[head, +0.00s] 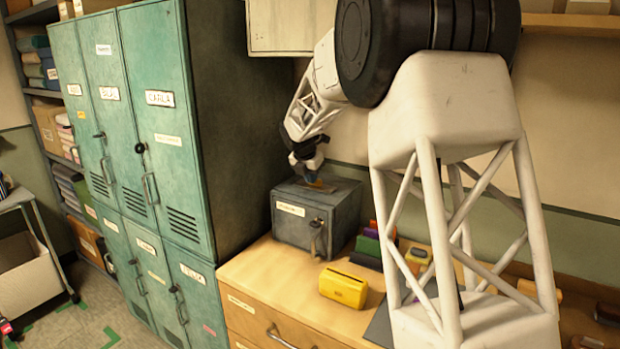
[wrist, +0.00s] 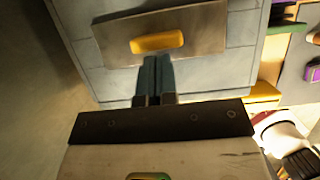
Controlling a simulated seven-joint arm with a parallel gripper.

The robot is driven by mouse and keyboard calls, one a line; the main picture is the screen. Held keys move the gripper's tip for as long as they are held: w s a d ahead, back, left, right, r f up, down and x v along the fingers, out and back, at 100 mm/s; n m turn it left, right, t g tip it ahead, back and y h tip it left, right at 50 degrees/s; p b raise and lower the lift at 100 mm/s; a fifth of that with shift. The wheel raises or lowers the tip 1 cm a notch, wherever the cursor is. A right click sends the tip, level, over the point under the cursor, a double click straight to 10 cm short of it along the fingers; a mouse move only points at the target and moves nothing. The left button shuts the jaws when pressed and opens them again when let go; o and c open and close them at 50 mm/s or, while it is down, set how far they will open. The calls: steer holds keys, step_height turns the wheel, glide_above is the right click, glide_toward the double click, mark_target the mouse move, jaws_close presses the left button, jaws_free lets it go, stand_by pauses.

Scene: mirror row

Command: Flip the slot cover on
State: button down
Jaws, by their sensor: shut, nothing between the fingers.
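A grey metal box (head: 303,228) with a front handle and a label stands on the wooden counter, against the tall lockers. On its top, in the wrist view, lies a brownish-grey plate (wrist: 205,30) with a rounded orange-yellow piece (wrist: 158,43) at its middle. I take this to be the slot cover, but I cannot tell which way it is flipped. My gripper (head: 312,179) points down at the box top. In the wrist view its fingers (wrist: 154,62) are together and empty, with their tips just beside the orange piece; I cannot tell whether they touch.
A yellow block (head: 343,288) with a dark slot in its top stands on the counter (head: 262,272) in front of the box. Green, red and purple items (head: 368,245) stand to the right of the box. Green lockers (head: 165,130) rise at the left. A wall cabinet (head: 290,25) hangs above.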

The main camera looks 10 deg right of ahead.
steer(key=w+d, duration=0.4)
steer(key=shift+w+d, duration=0.15)
steer(key=shift+w, duration=0.05)
steer(key=shift+s+f, duration=0.1)
steer(key=shift+s, duration=0.05)
stand_by(0.4)
steer(key=shift+s+a, duration=0.65)
steer(key=shift+a, duration=0.1)
steer(key=shift+s+a, duration=0.7)
steer(key=v, duration=1)
steer(key=shift+w+d, duration=0.1)
